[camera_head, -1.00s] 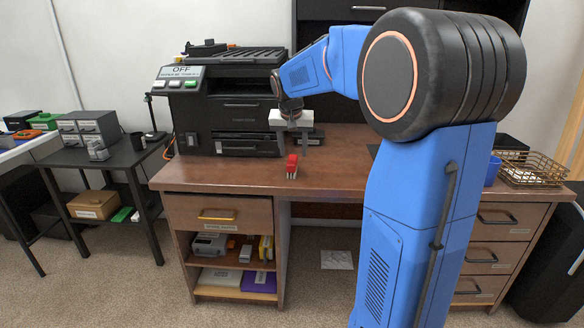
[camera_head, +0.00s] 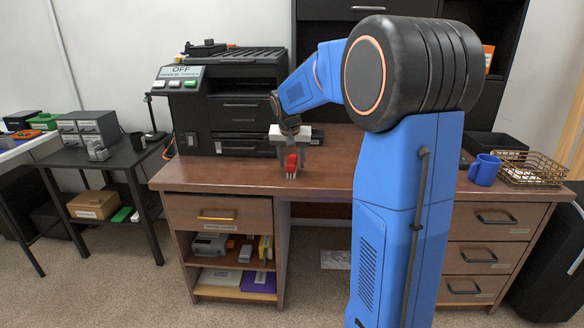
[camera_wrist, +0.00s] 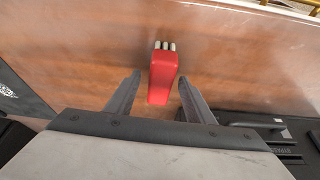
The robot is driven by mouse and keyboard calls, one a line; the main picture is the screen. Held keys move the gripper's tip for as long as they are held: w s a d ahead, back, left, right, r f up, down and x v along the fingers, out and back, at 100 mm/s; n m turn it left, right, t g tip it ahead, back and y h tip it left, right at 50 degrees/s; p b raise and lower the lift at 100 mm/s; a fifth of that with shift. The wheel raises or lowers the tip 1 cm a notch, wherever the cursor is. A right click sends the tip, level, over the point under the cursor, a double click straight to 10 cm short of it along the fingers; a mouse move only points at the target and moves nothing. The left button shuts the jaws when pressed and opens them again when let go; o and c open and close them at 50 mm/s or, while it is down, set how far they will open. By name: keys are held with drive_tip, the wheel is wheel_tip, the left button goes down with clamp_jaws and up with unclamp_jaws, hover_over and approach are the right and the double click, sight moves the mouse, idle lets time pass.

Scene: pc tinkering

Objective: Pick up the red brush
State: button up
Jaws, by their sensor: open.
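My gripper (camera_head: 290,160) is just over and behind the brush in the head view. In the wrist view the fingers (camera_wrist: 158,88) are spread, one on each side of the brush, with a gap on both sides. Nothing is held.
A black printer (camera_head: 240,112) stands behind and left of the brush. A blue mug (camera_head: 484,170), a wire basket (camera_head: 531,167) and a black tray (camera_head: 494,142) are at the desk's right. The desk around the brush is bare.

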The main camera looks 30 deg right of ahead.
drive_tip(key=shift+f, duration=0.25)
idle(0.5)
drive_tip(key=c, duration=1.1)
